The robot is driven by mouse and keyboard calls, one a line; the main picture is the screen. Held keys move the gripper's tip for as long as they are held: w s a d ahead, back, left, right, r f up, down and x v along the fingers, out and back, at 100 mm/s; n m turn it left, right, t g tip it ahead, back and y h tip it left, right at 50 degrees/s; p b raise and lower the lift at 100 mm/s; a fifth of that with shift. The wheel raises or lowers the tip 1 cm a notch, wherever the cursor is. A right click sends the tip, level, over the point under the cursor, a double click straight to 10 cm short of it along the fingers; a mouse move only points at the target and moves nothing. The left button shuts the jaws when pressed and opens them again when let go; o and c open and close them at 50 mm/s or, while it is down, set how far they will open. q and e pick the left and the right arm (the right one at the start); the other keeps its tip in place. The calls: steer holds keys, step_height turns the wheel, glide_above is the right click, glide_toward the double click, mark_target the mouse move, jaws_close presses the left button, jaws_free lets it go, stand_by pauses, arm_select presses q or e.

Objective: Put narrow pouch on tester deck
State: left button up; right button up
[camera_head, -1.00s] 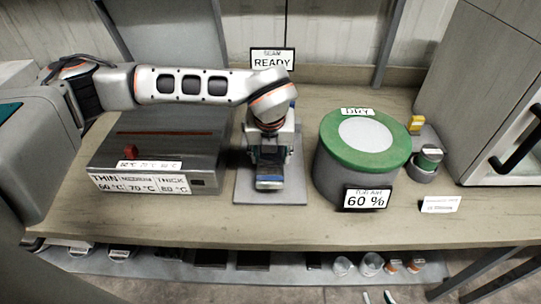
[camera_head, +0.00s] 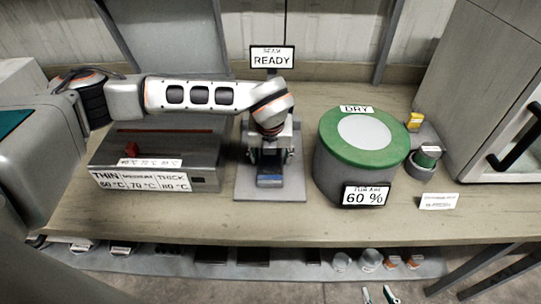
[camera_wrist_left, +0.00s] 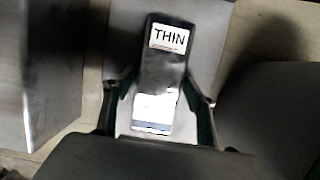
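The narrow pouch (camera_wrist_left: 163,75) is a dark, glossy strip with a white THIN label at its far end and a pale, blue-striped near end. It lies over the grey tester deck (camera_head: 243,188), in front of the SEAM READY sign. In the head view its blue near end (camera_head: 270,181) shows below my gripper; the rest is mostly hidden. My left gripper (camera_head: 270,155) points down over the deck. In the left wrist view its fingers (camera_wrist_left: 157,85) stand on either side of the pouch, slightly apart on the left. The pouch is tilted between them. My right gripper is not in view.
The grey box (camera_head: 205,178) with THIN, MEDIUM and THICK temperature labels stands left of the deck. A green-lidded drum (camera_head: 335,150) marked DRY and 60 % stands close to its right. A grey cabinet (camera_head: 470,90) is at far right. Bench front is clear.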

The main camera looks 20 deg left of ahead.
mark_target(270, 167)
stand_by(0.3)
arm_select(q)
steer(key=shift+r, duration=0.2)
steer(key=v, duration=1.2)
steer(key=shift+b, duration=0.45)
